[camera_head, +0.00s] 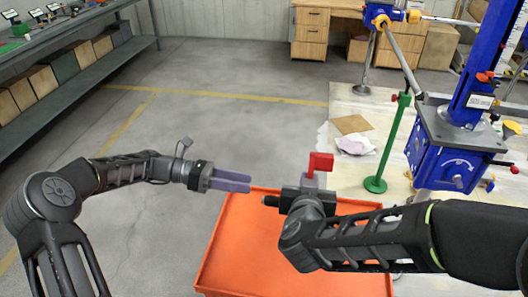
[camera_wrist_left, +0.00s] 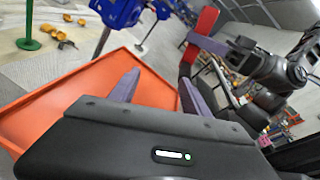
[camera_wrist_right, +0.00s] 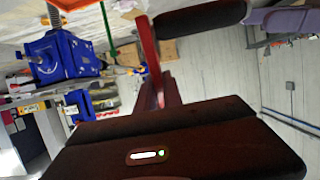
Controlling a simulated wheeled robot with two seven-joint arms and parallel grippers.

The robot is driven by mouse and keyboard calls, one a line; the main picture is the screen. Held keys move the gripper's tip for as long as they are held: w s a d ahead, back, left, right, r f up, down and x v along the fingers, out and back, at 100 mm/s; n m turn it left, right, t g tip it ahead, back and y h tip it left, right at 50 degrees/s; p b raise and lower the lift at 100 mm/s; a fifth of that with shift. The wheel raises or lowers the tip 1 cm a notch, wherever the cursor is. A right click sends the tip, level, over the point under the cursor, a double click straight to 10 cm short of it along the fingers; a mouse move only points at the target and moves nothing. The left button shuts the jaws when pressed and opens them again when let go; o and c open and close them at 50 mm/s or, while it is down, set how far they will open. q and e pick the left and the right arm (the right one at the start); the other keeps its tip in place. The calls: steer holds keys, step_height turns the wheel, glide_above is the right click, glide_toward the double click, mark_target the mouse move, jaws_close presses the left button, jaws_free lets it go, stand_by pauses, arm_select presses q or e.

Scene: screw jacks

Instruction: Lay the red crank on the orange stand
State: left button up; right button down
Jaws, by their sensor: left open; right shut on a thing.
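The red crank (camera_head: 319,163) is held by my right gripper (camera_head: 314,181), which is shut on it above the back right part of the orange stand (camera_head: 232,232). The crank also shows in the left wrist view (camera_wrist_left: 205,22) and in the right wrist view (camera_wrist_right: 148,45). A black cylinder (camera_wrist_right: 205,17) beside the red arm looks like its handle. My left gripper (camera_head: 232,180) is open and empty, left of the crank, over the stand's back left corner. The stand's orange tray also fills the left of the left wrist view (camera_wrist_left: 60,108). My right arm hides part of the stand.
A blue screw jack (camera_head: 446,165) stands at the right, with a green post (camera_head: 391,140) beside it. A cardboard piece (camera_head: 352,124) and cloths lie on the pale mat. A shelf with boxes (camera_head: 62,66) is at the left. The floor between is clear.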

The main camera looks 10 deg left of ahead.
mark_target(317, 155)
steer(key=shift+r, duration=0.1)
arm_select(q)
steer(key=d+r+m+g+h, duration=0.2)
steer(key=d+r, duration=0.4)
steer(key=r, duration=0.5)
steer(key=shift+s+d+r, duration=0.15)
steer(key=shift+d+r, duration=0.1)
steer(key=shift+d, duration=0.1)
steer(key=d, duration=1.1)
steer(key=shift+d+f, duration=0.1)
steer(key=shift+d, duration=0.3)
steer(key=shift+c, duration=0.4)
jaws_close()
arm_select(e)
steer(key=c, duration=1.4)
jaws_free()
